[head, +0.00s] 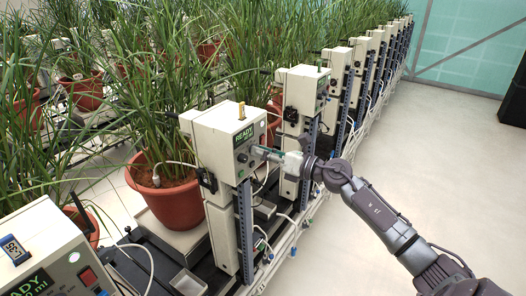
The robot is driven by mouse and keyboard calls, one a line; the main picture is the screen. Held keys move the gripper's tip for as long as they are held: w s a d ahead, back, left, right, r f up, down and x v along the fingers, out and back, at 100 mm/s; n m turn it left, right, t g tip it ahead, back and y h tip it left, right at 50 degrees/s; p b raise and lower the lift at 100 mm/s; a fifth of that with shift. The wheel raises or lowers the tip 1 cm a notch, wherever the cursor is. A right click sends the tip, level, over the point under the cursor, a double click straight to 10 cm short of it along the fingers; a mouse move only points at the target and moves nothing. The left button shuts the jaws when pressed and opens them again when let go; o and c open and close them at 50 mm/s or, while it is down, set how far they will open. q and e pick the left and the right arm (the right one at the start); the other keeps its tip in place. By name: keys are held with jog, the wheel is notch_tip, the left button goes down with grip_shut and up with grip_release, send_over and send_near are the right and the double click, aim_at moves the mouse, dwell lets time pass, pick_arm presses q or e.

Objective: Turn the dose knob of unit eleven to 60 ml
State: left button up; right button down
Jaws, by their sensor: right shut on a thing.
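A cream dosing unit (215,137) stands on a post at the middle, with a yellow tag (241,110) on top; I cannot read a unit number on it. Its green display (244,134) reads READY above a line ending in ml, whose number is too small to read. My right gripper (263,152) reaches in from the right and is shut on the dose knob at the unit's front face. The fingers hide the knob and its setting. My left gripper is not in view.
Another unit (52,243) with a blue tag stands at the near left. More units (303,88) recede in a row behind. A potted plant (168,202) stands left of the middle unit. The floor (385,128) at right is clear.

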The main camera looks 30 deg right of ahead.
jog(key=shift+m+p, duration=1.9)
jog(key=shift+m, duration=2.1)
jog(key=c, duration=0.9)
grip_release()
jog(key=shift+c, duration=0.2)
